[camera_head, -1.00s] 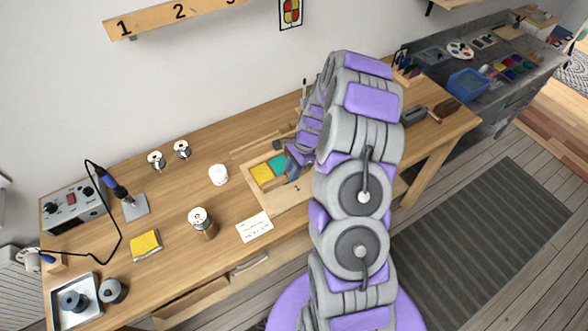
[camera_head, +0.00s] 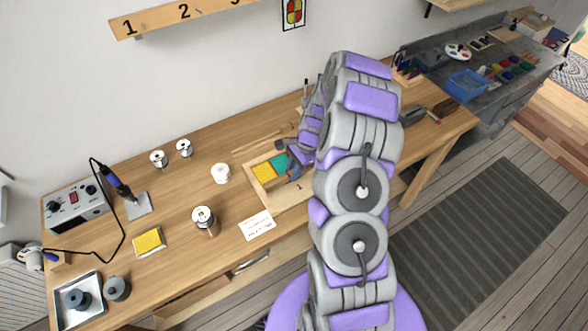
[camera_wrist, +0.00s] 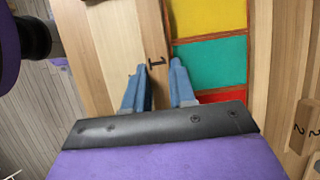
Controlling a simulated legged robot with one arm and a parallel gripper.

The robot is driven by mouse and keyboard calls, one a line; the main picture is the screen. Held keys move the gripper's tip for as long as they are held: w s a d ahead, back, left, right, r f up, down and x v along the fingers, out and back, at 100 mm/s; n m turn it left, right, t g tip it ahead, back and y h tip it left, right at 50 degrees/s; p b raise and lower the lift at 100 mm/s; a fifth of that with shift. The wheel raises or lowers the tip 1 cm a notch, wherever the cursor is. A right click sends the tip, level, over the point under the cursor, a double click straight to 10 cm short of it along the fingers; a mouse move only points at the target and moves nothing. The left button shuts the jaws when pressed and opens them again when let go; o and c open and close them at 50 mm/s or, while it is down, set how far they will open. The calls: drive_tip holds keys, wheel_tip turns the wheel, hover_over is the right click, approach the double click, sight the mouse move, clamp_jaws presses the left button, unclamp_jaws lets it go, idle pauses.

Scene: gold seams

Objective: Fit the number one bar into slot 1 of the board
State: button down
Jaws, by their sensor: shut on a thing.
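My gripper (camera_wrist: 160,75) points down over the board with its two blue fingers shut on the number one bar (camera_wrist: 155,88), a narrow wooden piece mostly hidden between them. A "1" mark shows just beyond the fingertips in the wrist view; I cannot tell whether it is on the bar or the board. The board (camera_head: 285,194) lies on the workbench, with a pale wood margin (camera_wrist: 115,40) and yellow, teal and partly hidden red panels beside the fingers. I cannot tell whether the bar is touching slot 1. In the head view my arm covers the right side of the board.
A bar marked "2" (camera_wrist: 305,125) lies at the right in the wrist view. A soldering station (camera_head: 75,207) is farther left.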

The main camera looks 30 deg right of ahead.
drive_tip(key=shift+d+f, duration=0.3)
drive_tip(key=shift+d, duration=0.35)
drive_tip(key=shift+d+p, duration=0.1)
drive_tip(key=shift+p, duration=0.2)
drive_tip(key=shift+d, duration=0.5)
drive_tip(key=shift+a, duration=0.25)
drive_tip(key=shift+d+f, duration=0.15)
drive_tip(key=shift+f, duration=0.25)
drive_tip(key=shift+p, duration=0.6)
idle(0.5)
drive_tip(key=c, duration=0.8)
unclamp_jaws()
drive_tip(key=shift+c, duration=0.2)
